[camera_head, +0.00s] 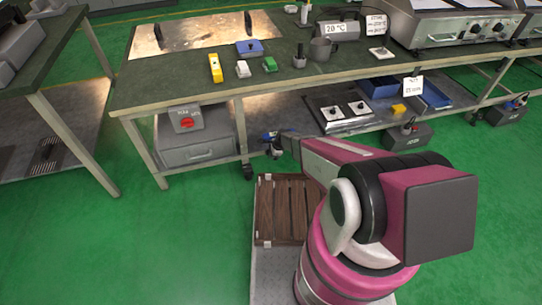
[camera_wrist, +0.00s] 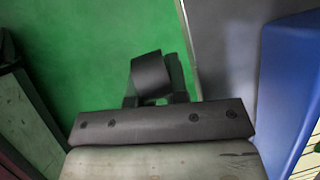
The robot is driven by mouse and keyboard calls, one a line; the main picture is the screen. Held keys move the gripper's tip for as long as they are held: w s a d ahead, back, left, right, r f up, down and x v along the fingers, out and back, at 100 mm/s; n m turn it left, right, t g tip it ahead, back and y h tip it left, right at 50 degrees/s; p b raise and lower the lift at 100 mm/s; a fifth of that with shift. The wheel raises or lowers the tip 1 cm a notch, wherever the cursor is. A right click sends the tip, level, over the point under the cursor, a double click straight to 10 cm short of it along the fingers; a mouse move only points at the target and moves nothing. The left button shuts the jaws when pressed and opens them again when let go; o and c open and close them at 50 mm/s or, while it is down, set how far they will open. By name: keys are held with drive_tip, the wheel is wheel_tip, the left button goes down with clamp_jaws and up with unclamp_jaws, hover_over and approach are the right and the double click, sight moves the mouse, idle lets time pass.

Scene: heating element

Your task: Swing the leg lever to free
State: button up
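In the head view the workbench leg (camera_head: 243,130) ends in a dark caster (camera_head: 248,172) near the floor. My gripper (camera_head: 272,148) is small and dark, just right of this leg and above the caster. A pale worn surface (camera_wrist: 160,163) lies in front of the plate. No contact with the flap shows.
A grey cabinet with a red knob (camera_head: 187,122) stands left of the leg. A slatted wooden pallet (camera_head: 285,210) lies below my arm. The lower shelf holds a two-knob unit (camera_head: 345,112). A blue surface (camera_wrist: 290,80) fills the right of the wrist view. Green floor is clear at left.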

clamp_jaws()
drive_tip(key=shift+d+r+t+h, duration=0.2)
drive_tip(key=shift+t+h, duration=0.1)
drive_tip(key=shift+h, duration=0.85)
drive_tip(key=shift+d+r+t+h, duration=0.2)
drive_tip(key=shift+t+h, duration=0.1)
drive_tip(key=shift+h, duration=0.85)
drive_tip(key=shift+w, duration=0.1)
drive_tip(key=shift+o, duration=1.8)
unclamp_jaws()
